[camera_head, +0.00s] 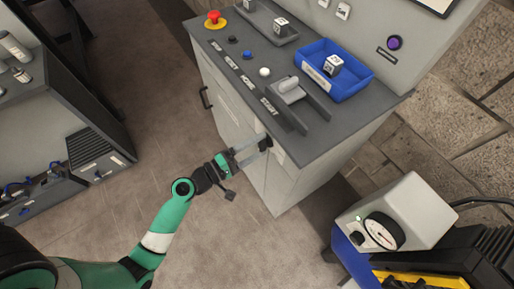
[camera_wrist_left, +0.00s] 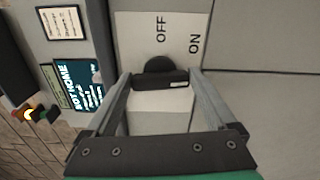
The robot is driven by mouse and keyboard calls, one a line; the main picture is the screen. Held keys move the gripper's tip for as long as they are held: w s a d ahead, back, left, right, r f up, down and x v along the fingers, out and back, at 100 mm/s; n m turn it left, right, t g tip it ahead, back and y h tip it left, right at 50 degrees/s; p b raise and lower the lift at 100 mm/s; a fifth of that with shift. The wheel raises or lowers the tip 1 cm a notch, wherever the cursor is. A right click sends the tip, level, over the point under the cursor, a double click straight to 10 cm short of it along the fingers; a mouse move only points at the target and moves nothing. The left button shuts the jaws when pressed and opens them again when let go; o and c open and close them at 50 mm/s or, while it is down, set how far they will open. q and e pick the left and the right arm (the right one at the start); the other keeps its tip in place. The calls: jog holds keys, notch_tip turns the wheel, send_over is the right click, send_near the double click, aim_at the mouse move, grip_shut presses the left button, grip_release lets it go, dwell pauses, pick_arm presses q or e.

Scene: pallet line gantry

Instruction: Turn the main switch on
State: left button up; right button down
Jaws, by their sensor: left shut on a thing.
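The main switch is a black knob with a bar handle (camera_wrist_left: 160,80) on a white plate (camera_wrist_left: 135,40) marked OFF and ON. In the head view the black switch (camera_head: 265,144) shows on the front of the grey cabinet, just under the worktop edge. My left gripper (camera_head: 258,148) reaches it from the left. In the left wrist view its two fingers (camera_wrist_left: 160,87) are shut on the two ends of the bar handle. The handle lies across the picture, below the OFF and ON marks; I cannot tell which mark it points to. My right gripper is not in view.
The grey worktop (camera_head: 355,128) carries a red emergency button (camera_head: 214,16), a lever (camera_head: 290,88) and a blue tray (camera_head: 350,85) holding a cube. A white gauge box (camera_head: 415,205) stands at lower right. The floor (camera_head: 165,80) left of the cabinet is clear.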

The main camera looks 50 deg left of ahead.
pick_arm(q)
jog(key=shift+m+b, duration=0.3)
jog(key=shift+m, duration=0.3)
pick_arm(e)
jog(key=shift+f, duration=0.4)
pick_arm(q)
jog(key=o, duration=1.1)
jog(key=shift+c, duration=0.2)
